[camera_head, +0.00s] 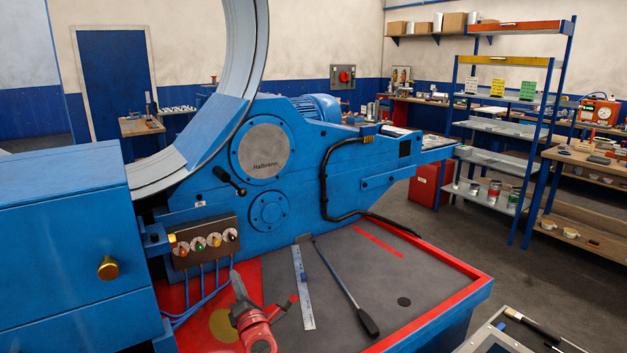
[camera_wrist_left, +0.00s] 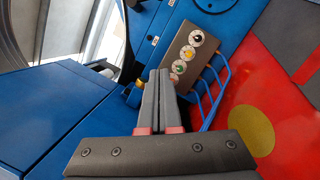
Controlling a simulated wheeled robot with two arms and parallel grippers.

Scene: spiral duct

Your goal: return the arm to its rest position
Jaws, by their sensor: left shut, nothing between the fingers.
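My left gripper (camera_head: 235,275) is low in the middle of the head view, above the red and grey deck of the blue machine (camera_head: 185,225). Its grey fingers are shut with nothing between them. In the left wrist view the two fingers (camera_wrist_left: 158,75) lie together, pointing toward the machine's control panel (camera_wrist_left: 188,50). That panel with several knobs also shows in the head view (camera_head: 205,241), beyond the fingertips and apart from them in the picture. My right gripper is not in view.
On the deck lie a steel ruler (camera_head: 303,290) and a black-handled bar (camera_head: 345,285). Blue cables (camera_head: 200,290) hang below the panel. A large metal ring (camera_head: 245,50) rises from the machine. A blue shelf rack (camera_head: 500,130) and a workbench (camera_head: 590,165) stand right, with open floor before them.

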